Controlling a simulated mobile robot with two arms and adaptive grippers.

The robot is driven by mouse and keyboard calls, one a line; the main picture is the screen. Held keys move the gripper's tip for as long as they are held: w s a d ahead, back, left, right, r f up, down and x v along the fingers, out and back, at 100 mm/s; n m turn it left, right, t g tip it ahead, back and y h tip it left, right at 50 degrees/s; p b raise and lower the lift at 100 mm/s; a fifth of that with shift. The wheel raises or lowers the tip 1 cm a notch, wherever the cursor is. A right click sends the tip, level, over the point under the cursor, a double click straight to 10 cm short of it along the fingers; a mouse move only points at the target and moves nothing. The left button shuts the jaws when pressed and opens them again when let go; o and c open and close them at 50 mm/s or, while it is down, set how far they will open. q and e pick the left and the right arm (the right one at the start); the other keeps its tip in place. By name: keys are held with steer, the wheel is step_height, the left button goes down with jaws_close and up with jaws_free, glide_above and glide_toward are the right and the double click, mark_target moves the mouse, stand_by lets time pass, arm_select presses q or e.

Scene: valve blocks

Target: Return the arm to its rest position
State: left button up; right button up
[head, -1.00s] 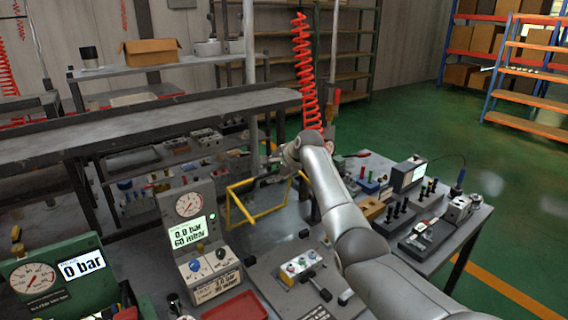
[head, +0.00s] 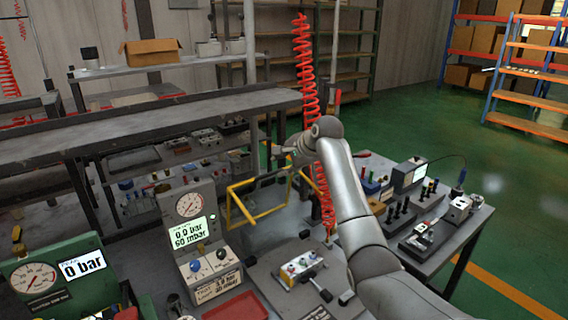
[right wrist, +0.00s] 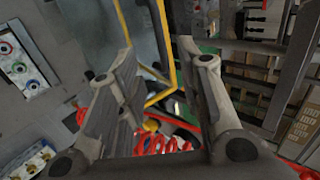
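My right arm reaches up from the bottom right of the head view, over the workbench. In the head view its gripper (head: 284,152) is small and seen from behind, near the yellow frame (head: 262,213). In the right wrist view the right gripper (right wrist: 155,62) has its two fingers spread apart, with nothing between them. The yellow frame also shows beyond the fingers in that view (right wrist: 165,45). My left gripper is in neither view.
A pressure tester (head: 194,235) and a green gauge box (head: 58,277) stand at the left. A valve block (head: 301,268) sits on the bench (head: 250,290). A red coiled hose (head: 306,70) hangs behind the arm. Green floor (head: 425,130) is open at the right.

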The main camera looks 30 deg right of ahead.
steer(key=s+a+f+n+g, duration=0.2)
steer(key=s+a+f+n, duration=0.35)
steer(key=s+f, duration=0.55)
steer(key=s+a+f+n+g, duration=0.2)
steer(key=s+a+f+n, duration=0.45)
steer(key=f, duration=0.65)
steer(key=s+a+f+n+g, duration=0.1)
steer(key=s+a+f+n, duration=0.3)
steer(key=s, duration=1.1)
steer(key=s+a+n+g, duration=0.1)
steer(key=s+a+n, duration=0.35)
steer(key=s, duration=1.05)
step_height(320, 180, down, 27)
steer(key=s+a+m+g+b, duration=0.1)
steer(key=b, duration=0.1)
steer(key=s+d+f+g+b, duration=0.1)
steer(key=s+d+f+b, duration=0.1)
steer(key=s+f, duration=1.5)
step_height(320, 180, down, 2)
steer(key=shift+s+d+f+g+h, duration=0.1)
steer(key=shift+s+d+g+h, duration=0.05)
steer(key=shift+d+g+h, duration=0.2)
